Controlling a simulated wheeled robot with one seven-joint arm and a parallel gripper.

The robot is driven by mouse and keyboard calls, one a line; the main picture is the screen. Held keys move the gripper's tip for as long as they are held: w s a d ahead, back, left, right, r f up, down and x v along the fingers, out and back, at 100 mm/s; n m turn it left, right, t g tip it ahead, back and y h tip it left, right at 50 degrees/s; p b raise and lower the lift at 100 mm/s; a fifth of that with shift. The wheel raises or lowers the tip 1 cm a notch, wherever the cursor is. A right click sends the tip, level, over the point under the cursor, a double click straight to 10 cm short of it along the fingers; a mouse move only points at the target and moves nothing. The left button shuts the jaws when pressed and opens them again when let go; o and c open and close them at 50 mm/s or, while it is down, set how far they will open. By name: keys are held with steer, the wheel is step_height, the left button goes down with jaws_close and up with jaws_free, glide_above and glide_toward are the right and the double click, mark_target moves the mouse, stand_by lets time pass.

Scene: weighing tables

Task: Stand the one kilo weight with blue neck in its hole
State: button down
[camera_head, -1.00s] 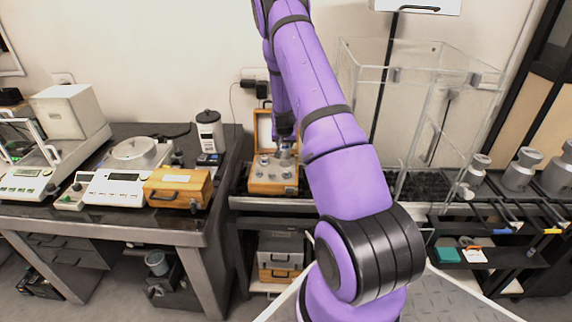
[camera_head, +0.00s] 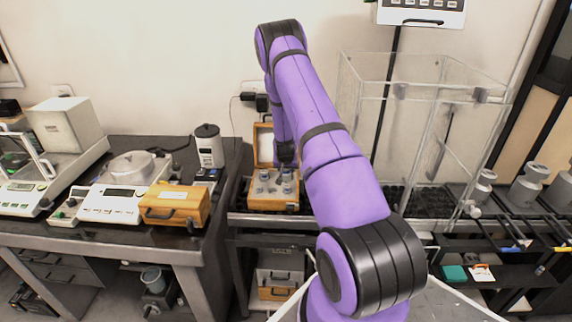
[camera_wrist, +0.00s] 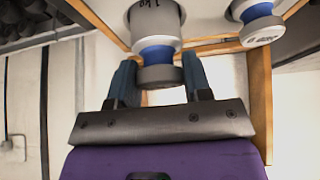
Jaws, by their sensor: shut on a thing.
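The one kilo weight (camera_wrist: 152,22) is grey metal with a "1 kg" mark and a blue neck. In the wrist view its knob sits between the two fingers of my gripper (camera_wrist: 158,80), which is shut on it. My gripper (camera_head: 285,165) is low over the box's right side, small and partly hidden there.
A second blue-necked weight (camera_wrist: 262,28) stands close by in the wrist view. The box's raised lid (camera_head: 263,144) is behind. A closed wooden case (camera_head: 174,206) is to the left, and a clear enclosure (camera_head: 415,140) stands to the right.

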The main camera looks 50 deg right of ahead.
steer(key=shift+f, duration=1.3)
steer(key=shift+c, duration=2.3)
jaws_free()
steer(key=shift+f, duration=0.1)
steer(key=shift+r, duration=0.2)
